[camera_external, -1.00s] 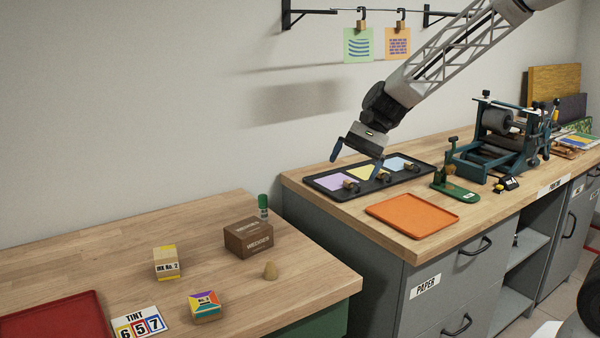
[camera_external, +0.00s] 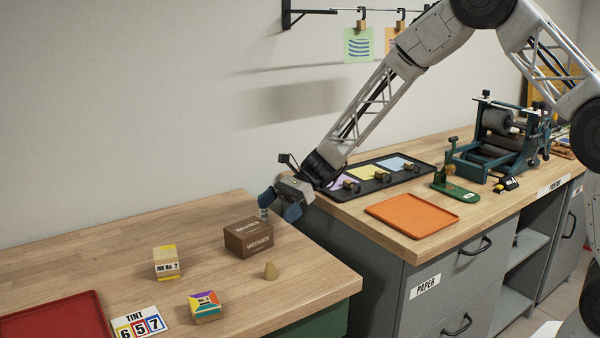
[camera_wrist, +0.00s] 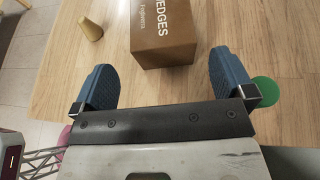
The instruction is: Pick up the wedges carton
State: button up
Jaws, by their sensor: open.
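The wedges carton (camera_external: 248,238) is a closed brown box with white lettering, resting on the left wooden bench. My gripper (camera_external: 279,203) is open, above and just to the right of the carton's far side, near the bench edge. In the wrist view the carton (camera_wrist: 163,38) lies ahead of my gripper (camera_wrist: 163,88), its near end between the lines of the two blue fingers. The fingers are apart and nothing is between them. The lower part of the carton's "WEDGES" print shows there.
A green-capped bottle (camera_wrist: 264,91) is close beside the right finger in the wrist view. A small tan cone (camera_external: 271,270) stands in front of the carton. An ink box (camera_external: 166,262), a coloured box (camera_external: 205,307) and a red tray (camera_external: 55,318) are to the left.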

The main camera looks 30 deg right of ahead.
aim_at(262, 221)
jog(key=shift+w+a+f, duration=0.15)
jog(key=shift+a+f, duration=0.05)
jog(key=shift+f, duration=0.05)
jog(key=shift+x, duration=1.25)
jog(key=shift+a, duration=0.1)
jog(key=shift+x, duration=2.5)
jog(key=shift+r, duration=0.1)
jog(key=shift+c, duration=0.2)
